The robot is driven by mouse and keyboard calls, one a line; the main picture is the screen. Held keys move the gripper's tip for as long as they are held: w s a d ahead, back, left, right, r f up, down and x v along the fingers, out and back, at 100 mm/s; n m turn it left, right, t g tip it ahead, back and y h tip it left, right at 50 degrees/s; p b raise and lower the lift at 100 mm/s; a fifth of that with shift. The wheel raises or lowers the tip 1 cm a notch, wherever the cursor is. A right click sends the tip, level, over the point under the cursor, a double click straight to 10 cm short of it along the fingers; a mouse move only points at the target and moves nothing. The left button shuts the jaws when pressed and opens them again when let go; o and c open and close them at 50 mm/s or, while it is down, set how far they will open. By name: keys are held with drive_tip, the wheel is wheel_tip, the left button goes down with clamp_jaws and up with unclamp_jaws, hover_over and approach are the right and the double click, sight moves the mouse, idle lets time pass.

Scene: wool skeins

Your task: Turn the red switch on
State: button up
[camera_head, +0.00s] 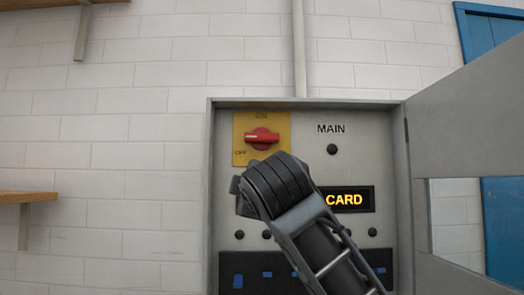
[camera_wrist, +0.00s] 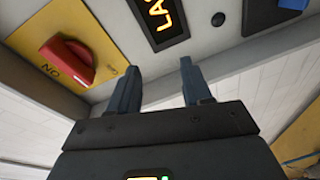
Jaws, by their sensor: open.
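The red switch (camera_head: 262,138) is a rotary knob on a yellow plate (camera_head: 282,123) inside an open grey panel box. Its handle lies roughly level, with ON marked above and OFF at lower left. In the wrist view the red switch (camera_wrist: 70,60) is at upper left on its yellow plate (camera_wrist: 28,45), with its lettering turned over. My gripper (camera_wrist: 157,75) is open and empty, its two fingers apart, to the right of the switch and not touching it. In the head view my arm's end is just below the plate and hides the fingertips.
A dark button (camera_head: 332,149) sits under MAIN. The box door (camera_head: 470,110) stands open at right. A dark strip with blue parts (camera_head: 237,281) runs along the bottom. Wooden shelves (camera_head: 25,197) are at left.

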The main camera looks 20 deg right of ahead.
sight(262, 136)
wheel_tip(262, 136, up, 13)
drive_tip(key=s+d+h, duration=0.2)
drive_tip(key=h, duration=0.1)
drive_tip(key=shift+n, duration=0.3)
drive_tip(key=p+x, duration=0.3)
drive_tip(key=x, duration=0.5)
drive_tip(key=shift+w+d, duration=0.1)
drive_tip(key=shift+d, duration=0.05)
drive_tip(key=shift+c, duration=0.3)
clamp_jaws()
